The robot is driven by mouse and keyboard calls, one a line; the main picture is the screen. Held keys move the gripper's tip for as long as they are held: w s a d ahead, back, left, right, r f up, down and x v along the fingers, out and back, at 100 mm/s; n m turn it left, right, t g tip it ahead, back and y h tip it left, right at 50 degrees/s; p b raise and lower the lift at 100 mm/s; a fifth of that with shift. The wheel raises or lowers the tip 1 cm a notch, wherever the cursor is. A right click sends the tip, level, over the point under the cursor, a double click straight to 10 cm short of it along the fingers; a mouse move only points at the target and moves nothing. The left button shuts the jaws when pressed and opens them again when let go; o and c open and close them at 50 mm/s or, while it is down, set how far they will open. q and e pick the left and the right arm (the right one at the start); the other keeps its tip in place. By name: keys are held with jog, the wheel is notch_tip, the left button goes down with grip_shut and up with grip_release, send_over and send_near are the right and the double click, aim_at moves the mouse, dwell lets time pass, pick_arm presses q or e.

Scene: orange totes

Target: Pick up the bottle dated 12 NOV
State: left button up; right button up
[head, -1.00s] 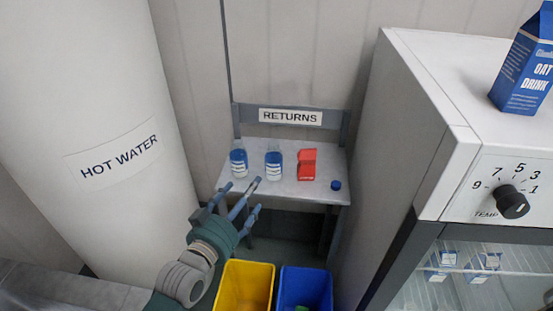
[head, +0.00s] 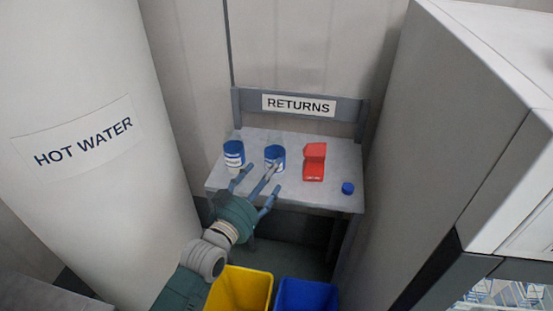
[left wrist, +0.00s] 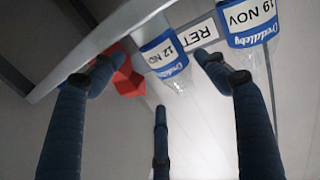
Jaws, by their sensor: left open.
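Two bottles with blue-and-white labels stand on the returns shelf. In the left wrist view, which is upside down, one label reads 12 NOV (left wrist: 166,52) and the other reads 19 NOV (left wrist: 248,22). The 12 NOV bottle is beside the red carton, so in the head view it is the right-hand bottle (head: 274,153). The 19 NOV bottle is the left-hand one (head: 234,153). My left gripper (head: 262,180) is open and empty at the shelf's front edge, its fingers pointing at the 12 NOV bottle. In the wrist view that bottle shows between the spread fingers (left wrist: 160,82).
A crumpled red carton (head: 314,163) and a blue cap (head: 347,188) lie right of the bottles on the grey shelf (head: 330,198). Yellow (head: 240,289) and blue (head: 306,294) bins stand below. The hot water tank (head: 85,150) and a white cabinet (head: 470,120) flank the space.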

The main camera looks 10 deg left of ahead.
aim_at(275, 155)
pick_arm(q)
jog(key=x, duration=0.8)
jog(key=shift+w+p, duration=0.1)
jog(key=shift+p, duration=0.3)
jog(key=c, duration=1)
